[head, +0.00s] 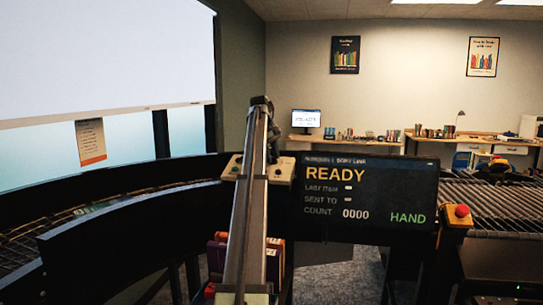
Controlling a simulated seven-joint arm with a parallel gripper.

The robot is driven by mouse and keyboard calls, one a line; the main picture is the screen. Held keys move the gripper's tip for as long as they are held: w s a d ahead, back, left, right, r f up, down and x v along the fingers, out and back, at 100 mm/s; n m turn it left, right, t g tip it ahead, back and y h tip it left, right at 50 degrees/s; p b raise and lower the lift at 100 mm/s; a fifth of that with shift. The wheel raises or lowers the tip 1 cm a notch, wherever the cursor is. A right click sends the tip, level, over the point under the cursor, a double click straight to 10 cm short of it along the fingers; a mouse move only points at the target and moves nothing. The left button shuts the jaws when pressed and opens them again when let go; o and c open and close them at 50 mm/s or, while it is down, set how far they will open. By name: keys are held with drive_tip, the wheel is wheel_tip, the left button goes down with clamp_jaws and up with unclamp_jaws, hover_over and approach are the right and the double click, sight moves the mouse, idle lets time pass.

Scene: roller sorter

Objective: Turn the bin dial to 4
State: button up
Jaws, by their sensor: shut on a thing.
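The beige control panel (284,172) stands left of the black display, partly covered by my arm. My gripper (273,158) is a small dark shape at the panel, mostly behind my own arm link. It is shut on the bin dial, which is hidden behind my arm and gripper. I cannot read the dial's number or its pointer. The black display (366,200) reads READY, COUNT 0000 and HAND; its LAST ITEM and SENT TO lines show only dashes.
A red stop button (462,211) on a yellow box stands right of the display. A roller conveyor (500,205) runs at the right. A dark-walled curved conveyor (110,225) lies at the left. Purple and red books (274,258) sit low behind my arm.

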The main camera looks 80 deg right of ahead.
drive_tip(key=shift+m+t+y, duration=0.4)
drive_tip(key=shift+m, duration=1.9)
drive_tip(key=o, duration=0.7)
